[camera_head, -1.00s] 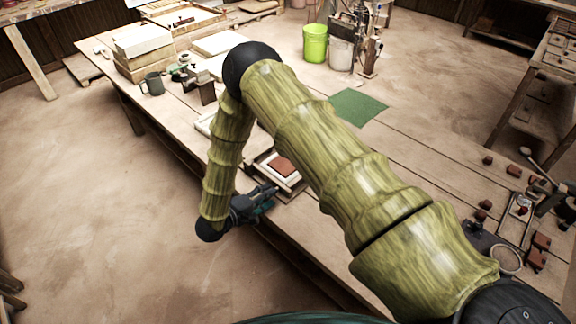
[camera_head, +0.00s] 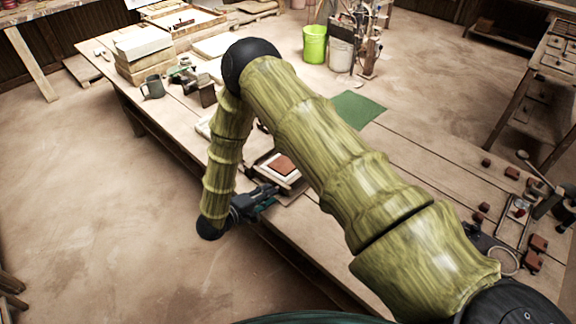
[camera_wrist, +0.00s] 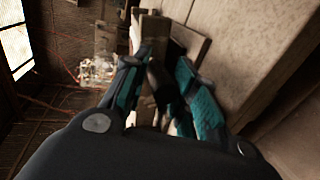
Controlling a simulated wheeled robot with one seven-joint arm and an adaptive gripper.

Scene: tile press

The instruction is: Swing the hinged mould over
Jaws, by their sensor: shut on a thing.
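The hinged mould (camera_head: 294,178) shows as a pale frame with a reddish-brown slab (camera_head: 282,165) in it, near the table's front edge in the head view. My forearm hides part of it. My gripper (camera_head: 271,194) reaches it low from the front left, with its jaws at the mould's near side. In the wrist view my gripper (camera_wrist: 158,80) has its teal-padded fingers closed around a narrow, dark part between them. A wooden bar (camera_wrist: 153,28) lies just beyond the fingertips. The exact gripped part is hard to make out, and the hinge cannot be seen.
The long wooden table (camera_head: 400,190) carries a green mat (camera_head: 358,109) behind my arm, a mug (camera_head: 153,87) and stacked pale boxes (camera_head: 143,50) at left. Small brown blocks and tools lie at right. A lime bucket (camera_head: 315,43) stands beyond. Open floor lies left.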

